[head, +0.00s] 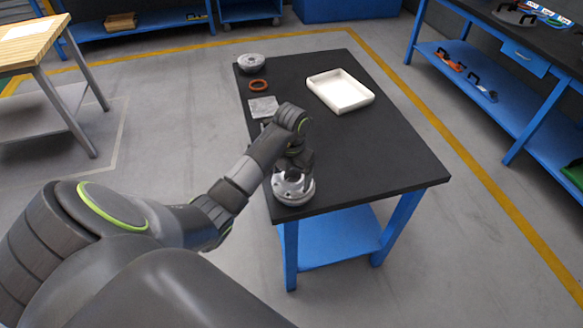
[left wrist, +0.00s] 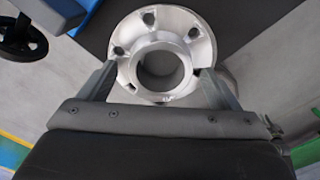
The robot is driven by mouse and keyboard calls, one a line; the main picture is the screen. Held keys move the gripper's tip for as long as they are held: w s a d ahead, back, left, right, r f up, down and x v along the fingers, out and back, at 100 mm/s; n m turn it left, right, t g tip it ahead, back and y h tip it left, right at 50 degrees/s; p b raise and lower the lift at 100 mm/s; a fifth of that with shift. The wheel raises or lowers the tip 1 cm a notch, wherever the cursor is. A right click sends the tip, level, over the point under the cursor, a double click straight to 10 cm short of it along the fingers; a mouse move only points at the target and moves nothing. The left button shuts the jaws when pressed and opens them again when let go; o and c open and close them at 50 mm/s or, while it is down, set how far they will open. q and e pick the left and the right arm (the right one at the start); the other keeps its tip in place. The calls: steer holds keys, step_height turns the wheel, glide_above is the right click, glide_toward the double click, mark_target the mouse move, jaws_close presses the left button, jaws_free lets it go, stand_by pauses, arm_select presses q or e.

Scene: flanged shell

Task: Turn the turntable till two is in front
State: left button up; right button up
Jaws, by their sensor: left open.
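A grey metal flanged shell (head: 293,191) stands near the front left edge of the black table. In the left wrist view the flange (left wrist: 125,53) shows from above, with a round central bore and several bolt holes in its rim. I cannot make out a separate turntable under it, nor any number. My left gripper (head: 294,165) is right over the shell, pointing down. In the left wrist view its fingers (left wrist: 159,72) are apart, one at each side of the flange; I cannot tell if they touch it. My right gripper is not in view.

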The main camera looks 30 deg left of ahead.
arm_select(q)
steer(key=shift+f, duration=0.1)
steer(key=c, duration=1.8)
steer(key=n, duration=0.2)
steer(key=n+p, duration=0.1)
steer(key=n, duration=0.1)
steer(key=n+p, duration=0.1)
steer(key=shift+s+d+n, duration=0.15)
steer(key=shift+s+n, duration=0.15)
steer(key=shift+n, duration=0.1)
steer(key=n+p, duration=0.1)
steer(key=n, duration=0.1)
steer(key=n+p, duration=0.1)
steer(key=n, duration=0.2)
steer(key=shift+s+d+f+p, duration=0.15)
steer(key=shift+d+p, duration=0.05)
steer(key=shift+p, duration=0.2)
steer(key=o, duration=1.3)
steer(key=shift+n, duration=0.4)
steer(key=o, duration=0.5)
